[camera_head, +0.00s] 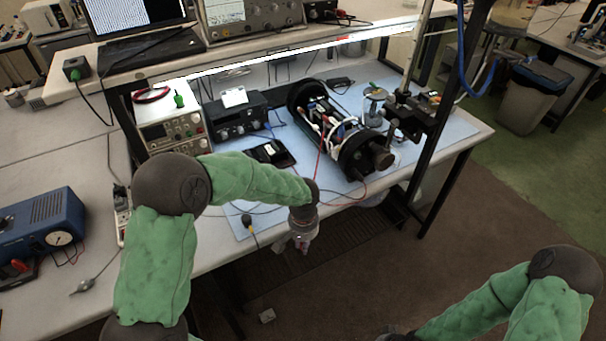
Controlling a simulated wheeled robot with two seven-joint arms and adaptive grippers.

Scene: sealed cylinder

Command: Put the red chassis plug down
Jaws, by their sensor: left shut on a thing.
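My left gripper (303,244) hangs in front of the table's near edge, pointing down, with the dark floor mat behind it in the picture. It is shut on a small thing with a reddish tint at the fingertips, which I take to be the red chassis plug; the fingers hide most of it. The light blue mat (440,130) covers the table beyond the gripper. My right arm comes in at the bottom right; only a dark bit of its gripper (398,336) shows at the bottom edge, and its jaws cannot be made out.
An open black cylinder assembly (345,142) with wires lies on the mat. The mat's near strip has some bare room.

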